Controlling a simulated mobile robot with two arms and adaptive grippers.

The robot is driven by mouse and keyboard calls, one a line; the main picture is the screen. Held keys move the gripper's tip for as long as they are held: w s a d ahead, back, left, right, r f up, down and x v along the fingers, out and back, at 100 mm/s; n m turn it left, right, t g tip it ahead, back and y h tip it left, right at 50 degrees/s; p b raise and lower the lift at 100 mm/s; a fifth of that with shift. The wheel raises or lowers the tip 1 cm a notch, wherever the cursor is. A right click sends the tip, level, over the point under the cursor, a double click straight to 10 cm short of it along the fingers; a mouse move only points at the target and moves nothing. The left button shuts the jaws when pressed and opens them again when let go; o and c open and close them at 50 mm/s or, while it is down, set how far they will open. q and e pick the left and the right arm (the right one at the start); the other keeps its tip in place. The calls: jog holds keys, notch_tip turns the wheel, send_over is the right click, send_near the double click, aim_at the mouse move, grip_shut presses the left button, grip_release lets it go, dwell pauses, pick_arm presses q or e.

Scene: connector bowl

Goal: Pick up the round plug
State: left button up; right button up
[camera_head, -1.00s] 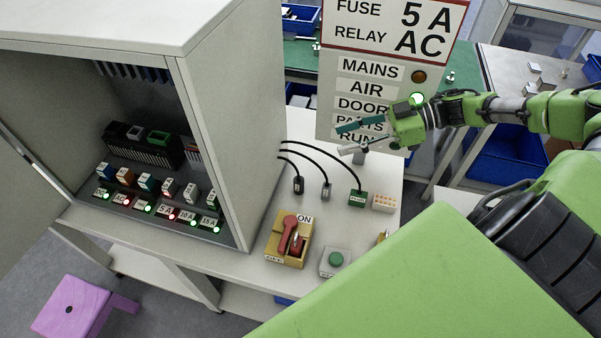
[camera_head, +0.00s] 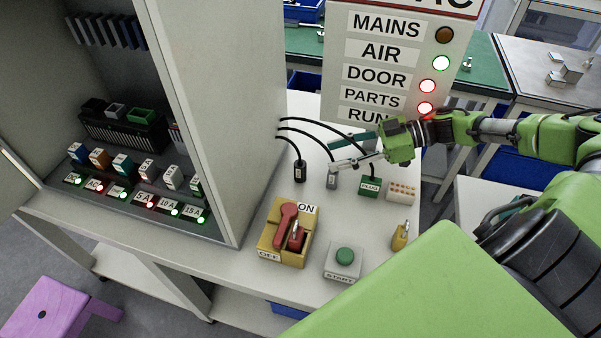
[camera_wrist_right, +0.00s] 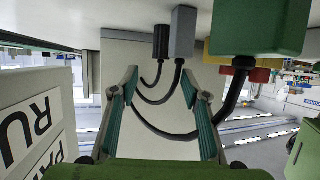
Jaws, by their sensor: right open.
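The round plug looks like a small black cylinder (camera_head: 299,172) standing upright on the white bench, with a black cable from its top. It also shows in the right wrist view (camera_wrist_right: 160,41), beside the grey square plug (camera_wrist_right: 183,34). The grey plug (camera_head: 332,178) stands to its right in the head view, then the green plug (camera_head: 369,187). My right gripper (camera_head: 332,153) is open and empty, reaching in from the right, apart from the round plug. In the wrist view its fingertips (camera_wrist_right: 159,74) spread on either side of the cables. My left gripper is out of view.
Black cables arc from the cabinet side (camera_head: 200,110) to the plugs. A yellow-and-red ON/OFF switch (camera_head: 287,232), a green START button (camera_head: 344,258) and a pale connector block (camera_head: 401,191) stand on the bench. A sign panel (camera_head: 385,60) rises behind.

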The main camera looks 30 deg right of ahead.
aim_at(300, 164)
jog(key=x, duration=0.5)
jog(key=shift+w+a, duration=0.1)
jog(key=shift+a, duration=0.05)
jog(key=p+x, duration=0.2)
jog(key=x, duration=0.2)
jog(key=shift+w+a+f, duration=0.1)
jog(key=shift+a+f, duration=0.15)
jog(key=shift+w+a+f, duration=0.2)
jog(key=shift+a, duration=0.05)
grip_shut()
